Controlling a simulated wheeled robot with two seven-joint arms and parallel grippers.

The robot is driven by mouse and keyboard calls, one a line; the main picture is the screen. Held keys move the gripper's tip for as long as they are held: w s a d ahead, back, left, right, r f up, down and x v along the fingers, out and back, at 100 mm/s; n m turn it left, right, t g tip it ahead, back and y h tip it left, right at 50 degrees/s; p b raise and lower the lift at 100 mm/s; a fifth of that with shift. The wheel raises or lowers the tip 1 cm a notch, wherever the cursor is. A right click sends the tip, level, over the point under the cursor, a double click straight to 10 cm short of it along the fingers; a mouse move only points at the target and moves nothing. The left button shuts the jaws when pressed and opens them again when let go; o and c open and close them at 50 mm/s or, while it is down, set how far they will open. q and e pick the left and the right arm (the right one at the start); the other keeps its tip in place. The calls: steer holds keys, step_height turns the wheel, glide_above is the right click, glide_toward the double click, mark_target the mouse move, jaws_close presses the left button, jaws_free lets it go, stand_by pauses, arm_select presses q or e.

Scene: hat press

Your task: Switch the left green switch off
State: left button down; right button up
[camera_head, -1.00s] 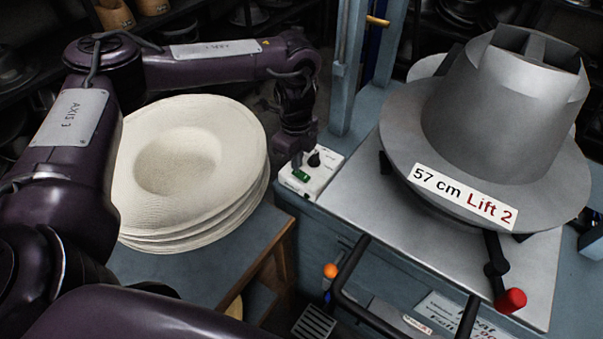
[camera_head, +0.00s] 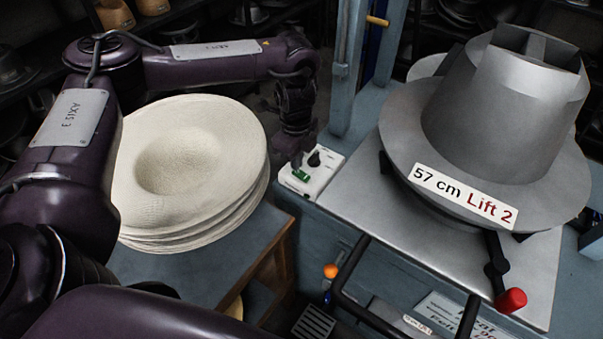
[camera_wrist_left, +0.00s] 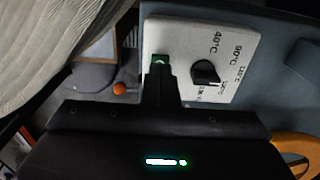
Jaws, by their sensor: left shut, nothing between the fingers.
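The green switch (camera_head: 301,175) sits on a white control box (camera_head: 322,181) at the left edge of the press. A black temperature knob (camera_head: 314,159) is beside it. My left gripper (camera_head: 297,162) is shut and empty, its tip pointing down right at the switch. In the left wrist view, the shut fingers (camera_wrist_left: 160,80) cover most of the green switch (camera_wrist_left: 160,60), with only its far end showing. I cannot tell whether the fingertips touch it or whether it is on. My right gripper is not in view.
A stack of cream felt hats (camera_head: 225,150) lies on a blue table (camera_head: 235,262) left of the box. The grey metal hat form (camera_head: 500,120) stands on the press to the right. A red-ended handle (camera_head: 510,300) and black bar (camera_head: 350,295) stick out in front.

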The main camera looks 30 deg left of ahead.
arm_select(q)
steer(key=shift+f+b, duration=0.4)
steer(key=shift+f, duration=0.5)
stand_by(0.3)
step_height(320, 180, up, 7)
steer(key=p, duration=0.7)
stand_by(0.3)
